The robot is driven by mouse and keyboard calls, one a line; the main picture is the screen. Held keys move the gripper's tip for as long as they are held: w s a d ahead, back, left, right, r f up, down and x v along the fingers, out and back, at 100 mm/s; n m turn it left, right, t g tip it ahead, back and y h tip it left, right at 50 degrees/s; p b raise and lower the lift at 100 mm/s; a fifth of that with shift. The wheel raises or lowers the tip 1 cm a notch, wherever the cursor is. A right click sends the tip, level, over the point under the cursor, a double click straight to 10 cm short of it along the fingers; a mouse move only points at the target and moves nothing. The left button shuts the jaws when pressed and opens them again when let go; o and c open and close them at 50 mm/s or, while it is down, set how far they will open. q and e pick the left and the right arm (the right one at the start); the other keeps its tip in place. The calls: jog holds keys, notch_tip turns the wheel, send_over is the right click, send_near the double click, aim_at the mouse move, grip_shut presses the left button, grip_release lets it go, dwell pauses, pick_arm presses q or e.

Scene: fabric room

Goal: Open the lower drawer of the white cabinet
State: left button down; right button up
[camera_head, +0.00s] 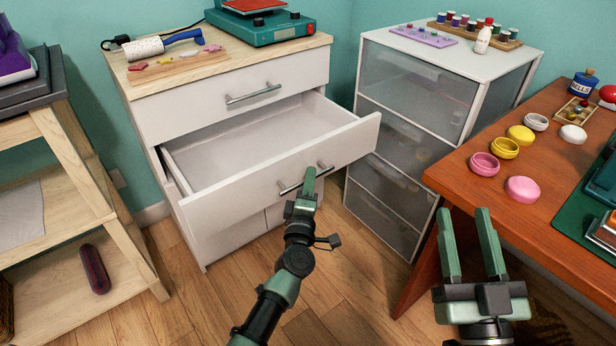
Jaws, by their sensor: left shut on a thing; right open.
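The white cabinet (290,74) with a pale wooden top stands at the back, left of centre. Its upper drawer (160,112) is shut and has a metal bar handle (253,94). Its lower drawer (222,197) is pulled well out, and its white inside shows empty. My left gripper (308,184) is at the front of this drawer, shut on the drawer's handle (291,187); its fingers hide part of that handle. My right gripper (466,232) is open and empty, in front of the wooden table, away from the cabinet.
A translucent drawer unit (400,110) stands close to the right of the open drawer. A wooden table (450,165) with small pots is at the right. A wooden shelf (85,170) stands at the left. Wood floor (190,310) is free in front of the cabinet.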

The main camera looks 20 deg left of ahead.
pick_arm(q)
jog(key=c, duration=1.5)
grip_release()
jog(key=s+f+p, duration=0.1)
jog(key=s, duration=0.6)
jog(key=shift+s+d, duration=0.35)
jog(key=shift+d, duration=0.1)
pick_arm(e)
notch_tip(320, 180, down, 7)
jog(key=w+g+h, duration=0.1)
jog(key=g, duration=0.2)
jog(key=shift+d+r+g+h, duration=0.2)
jog(key=shift+d+g+h, duration=0.15)
jog(key=shift+g+h, duration=0.05)
pick_arm(q)
jog(key=shift+f, duration=0.1)
